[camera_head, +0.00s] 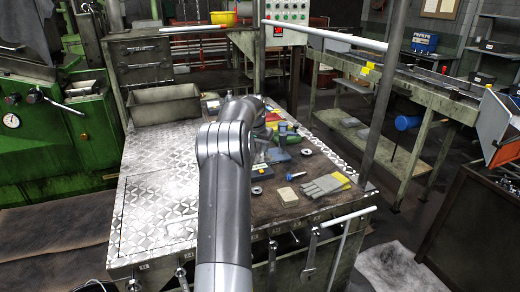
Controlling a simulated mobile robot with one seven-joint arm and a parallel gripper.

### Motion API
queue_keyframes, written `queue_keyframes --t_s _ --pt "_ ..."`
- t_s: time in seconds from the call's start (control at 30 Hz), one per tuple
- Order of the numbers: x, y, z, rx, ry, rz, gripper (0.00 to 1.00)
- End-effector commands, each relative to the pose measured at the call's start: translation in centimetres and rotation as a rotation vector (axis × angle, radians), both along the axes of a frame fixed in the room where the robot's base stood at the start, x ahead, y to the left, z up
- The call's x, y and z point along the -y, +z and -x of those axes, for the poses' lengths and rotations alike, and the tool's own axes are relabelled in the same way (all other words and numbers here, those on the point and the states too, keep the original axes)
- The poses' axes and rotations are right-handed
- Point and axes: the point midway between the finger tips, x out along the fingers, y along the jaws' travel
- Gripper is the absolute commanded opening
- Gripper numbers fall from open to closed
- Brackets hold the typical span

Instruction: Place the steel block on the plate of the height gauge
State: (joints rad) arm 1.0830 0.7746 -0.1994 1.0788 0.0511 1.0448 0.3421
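My arm reaches over the workbench (150,200). Its far end, with my gripper (264,138), is small and partly covered by my own arm links above a cluster of tools, so I cannot tell whether its fingers are open or shut, or whether it holds anything. I cannot make out the steel block or the height gauge with its plate for certain. A small beige block (285,195) lies on the brown part of the bench top, near the front. My arm hides some of the bench.
Blue and green items crowd the middle. A grey bin (165,104) stands at the back left. The patterned metal left side is mostly clear. A post (382,110) rises at the right.

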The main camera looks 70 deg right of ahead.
Motion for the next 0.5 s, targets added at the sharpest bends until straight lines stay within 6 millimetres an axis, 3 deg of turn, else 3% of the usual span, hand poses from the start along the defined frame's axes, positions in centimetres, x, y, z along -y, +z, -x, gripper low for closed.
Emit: queue_keyframes --t_s 0.1,0.33,0.5 --pt "0.0 0.0 0.0 0.000 0.000 0.000 0.40" --pt "0.0 0.1 0.0 0.000 0.000 0.001 0.40" --pt "-0.3 1.7 0.0 0.001 0.000 0.004 0.40"
